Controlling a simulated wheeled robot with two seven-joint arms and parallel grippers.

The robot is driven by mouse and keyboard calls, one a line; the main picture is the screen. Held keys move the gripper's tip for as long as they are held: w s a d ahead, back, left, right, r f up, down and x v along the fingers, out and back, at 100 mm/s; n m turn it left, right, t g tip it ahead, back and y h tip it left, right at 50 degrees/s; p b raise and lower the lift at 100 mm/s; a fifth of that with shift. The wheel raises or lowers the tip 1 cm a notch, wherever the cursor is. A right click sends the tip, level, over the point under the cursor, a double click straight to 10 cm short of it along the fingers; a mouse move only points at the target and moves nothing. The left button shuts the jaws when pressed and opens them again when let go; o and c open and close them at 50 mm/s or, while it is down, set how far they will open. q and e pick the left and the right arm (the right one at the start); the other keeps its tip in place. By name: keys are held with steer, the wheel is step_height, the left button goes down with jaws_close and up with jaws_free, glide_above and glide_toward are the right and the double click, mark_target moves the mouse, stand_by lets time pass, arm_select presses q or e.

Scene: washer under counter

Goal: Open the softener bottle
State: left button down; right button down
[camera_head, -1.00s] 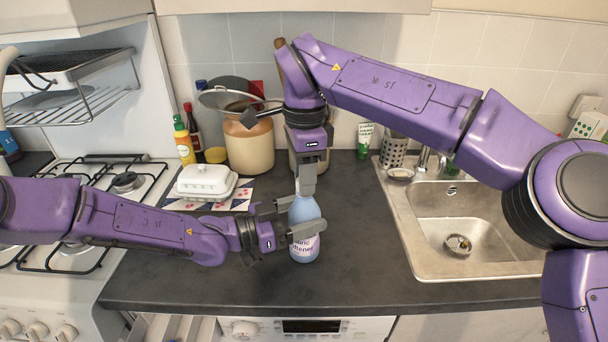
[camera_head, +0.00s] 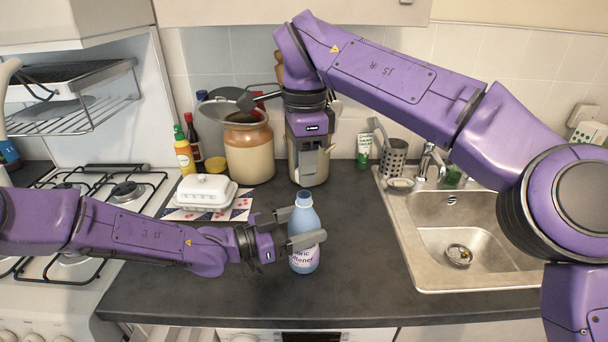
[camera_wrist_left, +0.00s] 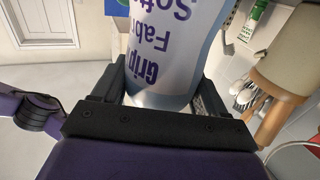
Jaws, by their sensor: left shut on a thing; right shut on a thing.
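The blue softener bottle (camera_head: 303,222) with a white label stands upright over the dark counter, its narrow neck bare at the top. My left gripper (camera_head: 297,228) is shut around the bottle's body from the left. In the left wrist view the bottle (camera_wrist_left: 172,50) fills the space between the fingers of the left gripper (camera_wrist_left: 160,95). My right gripper (camera_head: 309,172) points down above the bottle, clear of its neck. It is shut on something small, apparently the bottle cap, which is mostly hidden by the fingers.
A butter dish (camera_head: 206,191) stands behind my left arm, with a large jar (camera_head: 249,155) behind it. The sink (camera_head: 450,235) is at the right and the gas stove (camera_head: 120,190) at the left. The counter in front of the bottle is clear.

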arm_select(q)
jaws_free()
steer(key=shift+a, duration=0.1)
